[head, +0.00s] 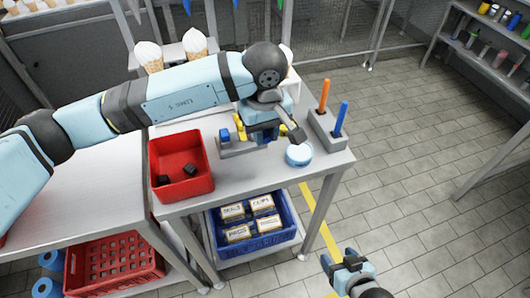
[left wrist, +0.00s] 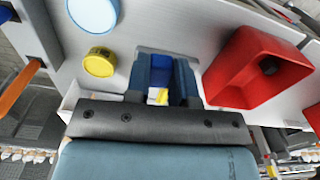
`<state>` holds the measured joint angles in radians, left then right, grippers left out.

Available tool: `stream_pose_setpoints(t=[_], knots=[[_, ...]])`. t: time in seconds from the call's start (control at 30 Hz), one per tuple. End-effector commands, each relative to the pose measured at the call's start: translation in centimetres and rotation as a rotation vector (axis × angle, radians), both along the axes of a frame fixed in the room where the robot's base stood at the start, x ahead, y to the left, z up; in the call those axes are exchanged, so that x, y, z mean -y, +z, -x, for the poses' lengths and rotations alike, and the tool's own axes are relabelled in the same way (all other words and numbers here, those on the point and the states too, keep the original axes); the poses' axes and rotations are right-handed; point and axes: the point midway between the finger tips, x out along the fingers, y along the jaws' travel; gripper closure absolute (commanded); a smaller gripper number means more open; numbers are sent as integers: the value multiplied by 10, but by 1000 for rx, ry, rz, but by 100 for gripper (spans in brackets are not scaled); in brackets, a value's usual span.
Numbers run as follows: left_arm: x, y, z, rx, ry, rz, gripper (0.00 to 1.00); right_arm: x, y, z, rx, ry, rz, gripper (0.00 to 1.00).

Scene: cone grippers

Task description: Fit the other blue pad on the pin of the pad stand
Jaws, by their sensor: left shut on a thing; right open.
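My left gripper (head: 262,134) is over the table, shut on a blue pad; the pad (left wrist: 162,62) shows between its fingers in the left wrist view. A grey stand (head: 238,148) with yellow parts is under and beside this gripper, apparently the pad stand. The gripper hides much of it, so I cannot tell whether the pad touches its pin. A small yellow part (left wrist: 159,97) shows below the pad in the left wrist view. My right gripper (head: 345,261) is open and empty, off the table over the floor.
A red crate (head: 205,150) holding dark pieces stands left of the stand. A white-topped blue tin (head: 299,154) and a yellow tin (left wrist: 99,62) stand close by. A grey holder (head: 325,135) with orange and blue handles is at the right edge. A blue crate (head: 262,243) sits below.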

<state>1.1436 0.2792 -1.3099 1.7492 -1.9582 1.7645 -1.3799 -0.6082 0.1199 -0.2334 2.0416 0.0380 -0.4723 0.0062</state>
Motion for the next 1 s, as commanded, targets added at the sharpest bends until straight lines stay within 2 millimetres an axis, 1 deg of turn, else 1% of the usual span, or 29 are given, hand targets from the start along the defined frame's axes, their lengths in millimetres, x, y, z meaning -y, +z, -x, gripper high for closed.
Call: stream_pose_setpoints(t=[0.03,0.1,0.2,0.33,0.5,1.0], knots=[[0,16,-1,5,-1,0,99,0,-1,0,0,-1,-1,37],[0,34,-1,4,-1,0,99,0,-1,-1,0,-1,-1,37],[0,56,0,3,0,0,99,0,-1,-2,2,-1,-1,37],[0,76,0,2,-1,-1,99,0,-1,-3,5,-2,-1,37],[0,90,0,0,-1,0,99,0,1,-5,8,-2,-2,37],[0,111,0,0,0,-1,99,0,5,-3,4,-2,-3,37]])
